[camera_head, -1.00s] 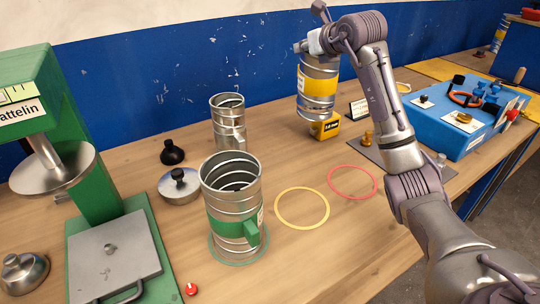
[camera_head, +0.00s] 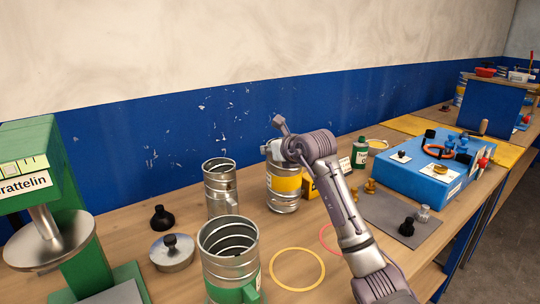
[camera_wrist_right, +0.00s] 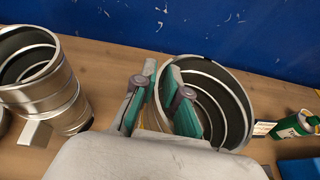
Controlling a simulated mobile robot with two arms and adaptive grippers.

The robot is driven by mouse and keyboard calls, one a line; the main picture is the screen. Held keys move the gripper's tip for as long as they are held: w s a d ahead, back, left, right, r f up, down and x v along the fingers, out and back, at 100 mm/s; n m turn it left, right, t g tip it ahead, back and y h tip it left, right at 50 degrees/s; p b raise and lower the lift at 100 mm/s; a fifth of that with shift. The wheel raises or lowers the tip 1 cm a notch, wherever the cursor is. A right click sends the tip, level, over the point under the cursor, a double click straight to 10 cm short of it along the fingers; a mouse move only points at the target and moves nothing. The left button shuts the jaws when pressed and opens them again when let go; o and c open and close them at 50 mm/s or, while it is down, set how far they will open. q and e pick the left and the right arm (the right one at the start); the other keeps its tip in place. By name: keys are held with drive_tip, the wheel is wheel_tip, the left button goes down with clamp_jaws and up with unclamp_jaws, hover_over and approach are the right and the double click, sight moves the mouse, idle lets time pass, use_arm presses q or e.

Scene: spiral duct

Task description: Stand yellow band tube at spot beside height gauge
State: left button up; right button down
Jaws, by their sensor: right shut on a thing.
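The yellow band tube (camera_head: 284,184) is a ribbed metal cylinder, upright at the middle of the head view. My right gripper (camera_head: 277,150) is shut on its upper rim; in the wrist view the gripper's fingers (camera_wrist_right: 163,103) straddle the wall of the open tube (camera_wrist_right: 235,100). The tube's base looks at or near the bench; I cannot tell if it touches. A yellow block (camera_head: 309,188) is close on its right, partly hidden. No thing is clearly marked as a height gauge. My left gripper is out of view.
A plain metal tube (camera_head: 220,190) stands left of the held one. A green-banded tube (camera_head: 228,262) stands in front, beside a yellow ring (camera_head: 297,269). A green press (camera_head: 60,225) is far left, a blue box (camera_head: 432,168) right. The blue wall (camera_head: 200,130) is behind.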

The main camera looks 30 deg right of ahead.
drive_tip(key=shift+f, duration=0.85)
drive_tip(key=c, duration=1.2)
unclamp_jaws()
drive_tip(key=shift+f, duration=0.1)
drive_tip(key=b+v, duration=0.2)
drive_tip(key=v, duration=1)
drive_tip(key=shift+r, duration=0.25)
